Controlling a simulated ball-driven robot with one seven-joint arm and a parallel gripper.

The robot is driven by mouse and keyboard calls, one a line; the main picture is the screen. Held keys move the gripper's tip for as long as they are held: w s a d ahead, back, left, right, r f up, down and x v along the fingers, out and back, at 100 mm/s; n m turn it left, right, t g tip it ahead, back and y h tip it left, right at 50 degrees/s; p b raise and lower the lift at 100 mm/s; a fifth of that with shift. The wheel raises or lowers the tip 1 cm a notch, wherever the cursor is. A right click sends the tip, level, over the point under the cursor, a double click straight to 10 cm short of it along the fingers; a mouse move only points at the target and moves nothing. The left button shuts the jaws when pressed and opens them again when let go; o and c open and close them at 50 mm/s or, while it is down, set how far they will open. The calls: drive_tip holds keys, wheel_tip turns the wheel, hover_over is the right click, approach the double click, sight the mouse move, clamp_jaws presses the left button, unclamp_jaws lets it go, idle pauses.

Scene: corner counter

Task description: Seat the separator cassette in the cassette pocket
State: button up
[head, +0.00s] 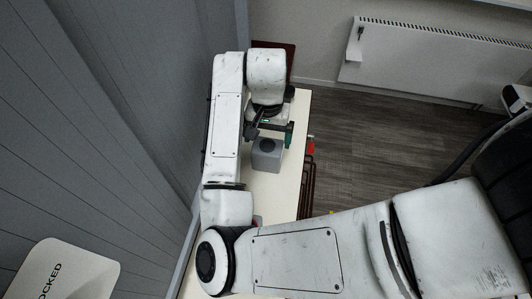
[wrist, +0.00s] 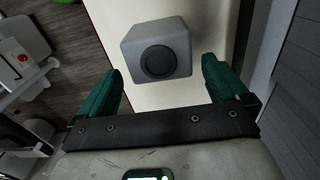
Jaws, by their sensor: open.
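A grey box (head: 266,157) with a dark round disc on its face stands on the narrow cream counter. It also shows in the wrist view (wrist: 133,48), ahead of the fingertips and roughly centred between them. I cannot tell whether this box is the separator cassette or has the cassette pocket in it; neither is otherwise recognisable. My gripper (head: 271,131) has green fingers and is close to the box, on its far side in the head view. In the wrist view my gripper (wrist: 160,66) is open, its fingers wide apart with nothing between them.
The cream counter (head: 288,190) is narrow, with a grey panelled wall on its left. A dark red rack (head: 307,188) and a small red item (head: 311,148) are at its right edge. A brown surface (head: 290,58) lies at the far end. Open floor is right.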

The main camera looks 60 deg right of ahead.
drive_tip(key=shift+f, duration=0.9)
wheel_tip(320, 180, down, 5)
drive_tip(key=b, duration=0.5)
drive_tip(key=shift+r, duration=0.1)
drive_tip(key=c, duration=0.8)
drive_tip(key=shift+d, duration=0.1)
